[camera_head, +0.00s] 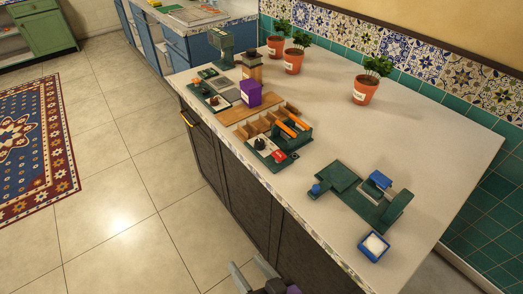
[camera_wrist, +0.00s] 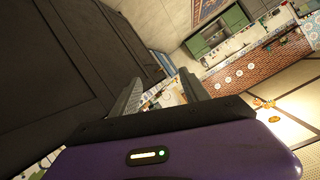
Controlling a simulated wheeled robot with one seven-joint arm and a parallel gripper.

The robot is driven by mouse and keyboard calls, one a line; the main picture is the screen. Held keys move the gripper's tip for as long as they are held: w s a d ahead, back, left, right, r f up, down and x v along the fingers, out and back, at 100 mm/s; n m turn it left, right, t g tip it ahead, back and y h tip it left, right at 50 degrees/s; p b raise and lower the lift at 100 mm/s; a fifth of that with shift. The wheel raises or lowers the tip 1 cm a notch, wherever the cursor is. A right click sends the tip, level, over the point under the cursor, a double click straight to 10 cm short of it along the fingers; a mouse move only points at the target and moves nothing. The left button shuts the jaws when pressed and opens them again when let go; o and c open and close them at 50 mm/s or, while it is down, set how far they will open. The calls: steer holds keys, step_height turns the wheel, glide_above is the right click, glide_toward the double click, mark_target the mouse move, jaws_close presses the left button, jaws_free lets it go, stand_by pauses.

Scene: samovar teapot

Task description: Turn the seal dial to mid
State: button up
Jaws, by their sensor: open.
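My gripper (camera_head: 250,266) is at the bottom edge of the head view, in front of the dark counter front and below its top. In the wrist view my gripper (camera_wrist: 160,82) has its two fingers apart with nothing between them. A dark green panel (camera_head: 268,153) with a round dark knob and a red part lies near the counter's front edge. A second small panel (camera_head: 207,92) with small knobs lies further left. A dark green machine (camera_head: 362,197) with a blue knob stands on the right. I cannot tell which part is the seal dial, or its setting.
The pale counter (camera_head: 430,135) has free room in its middle and right. A blue tray (camera_head: 373,247) with white contents sits near its front edge. A purple box (camera_head: 250,93), a wooden organizer (camera_head: 290,107) and potted plants (camera_head: 365,90) stand on it. Tiled floor lies left.

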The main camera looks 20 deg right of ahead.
steer(key=w+a+r+n+g+y, duration=0.1)
steer(key=w+a+n+y, duration=0.15)
steer(key=w, duration=0.45)
steer(key=w+a+r+n+g+y, duration=0.1)
steer(key=w+a, duration=0.3)
steer(key=w, duration=0.4)
step_height(320, 180, up, 12)
steer(key=n+g+h, duration=0.4)
steer(key=n+g, duration=0.2)
steer(key=g, duration=0.2)
glide_above(260, 141)
steer(key=s+d, duration=0.2)
steer(key=s, duration=0.1)
steer(key=shift+x, duration=3.65)
steer(key=shift+w, duration=0.15)
steer(key=shift+p, duration=0.35)
jaws_close()
